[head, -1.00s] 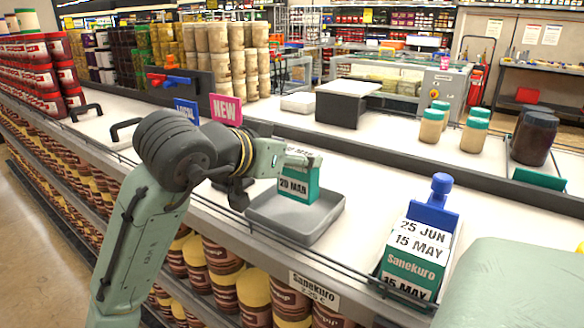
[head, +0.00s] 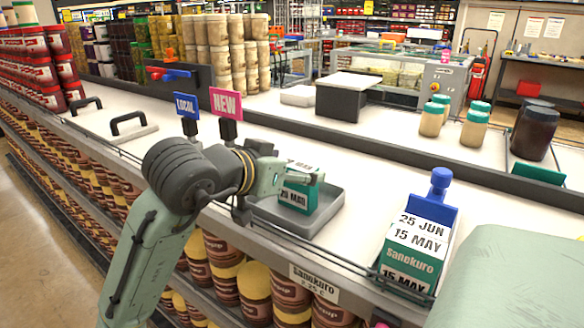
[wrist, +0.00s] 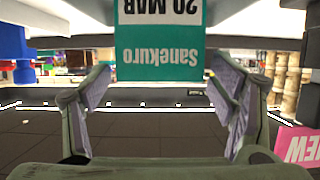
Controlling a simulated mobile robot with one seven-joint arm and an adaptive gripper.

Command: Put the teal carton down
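The teal carton (head: 293,200), with a white "20 MAR" band, is upright over the grey tray (head: 331,207). Its base is at or very near the tray floor; I cannot tell if it touches. My gripper (head: 296,180) reaches in from the left and is shut on the carton's upper part, one finger on each side. In the wrist view the carton (wrist: 160,58) appears upside down between my fingertips (wrist: 160,78), its lower part cut off by the frame.
LOCAL (head: 186,105) and NEW (head: 225,103) signs stand behind my arm. A dark box (head: 347,100) and jars (head: 432,118) are farther back. White counter is clear right of the tray.

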